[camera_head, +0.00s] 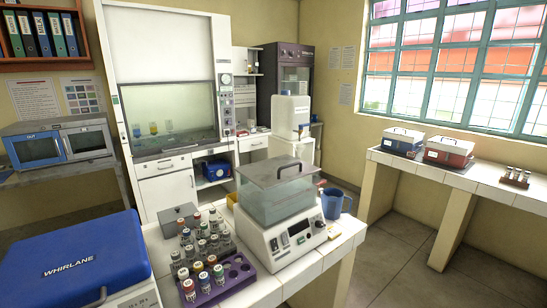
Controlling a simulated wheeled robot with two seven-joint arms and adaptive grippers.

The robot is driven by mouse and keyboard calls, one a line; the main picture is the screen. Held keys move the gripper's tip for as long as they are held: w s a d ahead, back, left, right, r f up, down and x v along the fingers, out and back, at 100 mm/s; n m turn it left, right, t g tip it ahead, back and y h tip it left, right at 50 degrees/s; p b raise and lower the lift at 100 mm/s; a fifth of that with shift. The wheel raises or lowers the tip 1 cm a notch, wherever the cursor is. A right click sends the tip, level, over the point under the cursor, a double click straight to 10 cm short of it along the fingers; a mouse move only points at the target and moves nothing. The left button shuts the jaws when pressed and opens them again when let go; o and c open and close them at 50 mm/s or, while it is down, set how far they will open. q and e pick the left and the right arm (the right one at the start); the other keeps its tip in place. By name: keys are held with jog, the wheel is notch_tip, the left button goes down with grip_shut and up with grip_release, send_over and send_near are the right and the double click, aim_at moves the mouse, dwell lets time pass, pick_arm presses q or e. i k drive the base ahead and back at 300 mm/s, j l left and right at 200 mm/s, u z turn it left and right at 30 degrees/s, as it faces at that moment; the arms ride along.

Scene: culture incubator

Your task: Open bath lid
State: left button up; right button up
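The water bath (288,236) is a white box with a front panel of knobs and a small display, standing on the near white-tiled bench. Its clear-walled tank (277,203) rises from the top. A grey translucent lid (266,172) lies flat on the tank and looks shut. A dark arched handle (290,168) stands up from the lid's middle. Neither of my grippers is in the picture, and nothing touches the lid or its handle.
A purple rack (235,275) of capped tubes stands left of the bath, near a grey lidded box (179,219). A blue-lidded WHIRLANE machine (75,262) is at lower left. Floor at right is clear.

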aim_at(268, 173)
jog(key=i+l+u, duration=0.2)
jog(key=i+u, duration=0.15)
jog(key=i, duration=0.15)
jog(key=i+l+u, duration=0.3)
jog(key=i, duration=0.15)
